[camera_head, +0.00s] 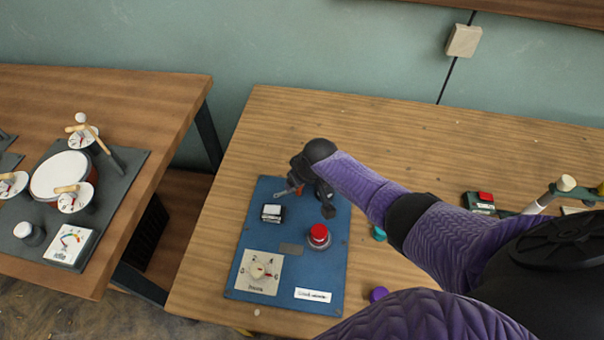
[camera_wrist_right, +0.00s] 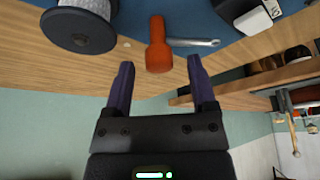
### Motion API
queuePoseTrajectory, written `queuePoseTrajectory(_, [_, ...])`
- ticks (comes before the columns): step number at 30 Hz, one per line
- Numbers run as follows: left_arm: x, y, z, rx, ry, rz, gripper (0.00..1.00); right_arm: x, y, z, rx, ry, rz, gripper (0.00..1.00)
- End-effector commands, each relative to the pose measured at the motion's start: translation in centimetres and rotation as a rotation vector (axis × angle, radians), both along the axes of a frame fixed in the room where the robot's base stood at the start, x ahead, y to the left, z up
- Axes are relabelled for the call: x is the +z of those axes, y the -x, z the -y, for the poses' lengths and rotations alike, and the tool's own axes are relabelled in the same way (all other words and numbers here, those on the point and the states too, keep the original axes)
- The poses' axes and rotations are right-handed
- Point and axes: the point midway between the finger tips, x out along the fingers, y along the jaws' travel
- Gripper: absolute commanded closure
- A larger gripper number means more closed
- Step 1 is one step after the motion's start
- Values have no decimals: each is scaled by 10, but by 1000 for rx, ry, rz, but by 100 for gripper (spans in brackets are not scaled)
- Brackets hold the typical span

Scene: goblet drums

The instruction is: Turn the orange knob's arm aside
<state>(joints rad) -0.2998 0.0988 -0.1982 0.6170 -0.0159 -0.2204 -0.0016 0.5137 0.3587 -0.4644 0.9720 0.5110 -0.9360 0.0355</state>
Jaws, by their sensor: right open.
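The orange knob (camera_wrist_right: 158,47) stands on the blue panel (camera_head: 258,232). Its metallic arm (camera_wrist_right: 193,42) points right in the right wrist view, and points left in the head view (camera_head: 284,192). My right gripper (camera_wrist_right: 160,65) is open, with one finger on each side of the knob's near end. The fingers seem apart from the knob, and the metal arm lies beyond the right fingertip. In the head view, my right gripper and wrist (camera_head: 313,165) hang over the panel's far edge and partly hide the knob. My left gripper is not in view.
The panel also has a red button (camera_head: 318,234), a white-topped switch (camera_head: 272,212) and a cream dial (camera_head: 259,272). A black-flanged spool (camera_wrist_right: 80,28) is close left of the knob in the wrist view. A purple knob (camera_head: 378,294) lies right of the panel.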

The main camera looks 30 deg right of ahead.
Motion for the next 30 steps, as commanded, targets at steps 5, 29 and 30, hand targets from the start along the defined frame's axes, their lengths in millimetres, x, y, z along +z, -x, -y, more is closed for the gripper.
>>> queuePoseTrajectory(5, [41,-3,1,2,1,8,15,50,15,3,1,1,4,27])
queuePoseTrajectory(29, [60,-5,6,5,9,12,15,85,34,5,0,0,0,27])
queuePoseTrajectory(30, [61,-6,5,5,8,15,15,85,34,5,0,0,0,27])
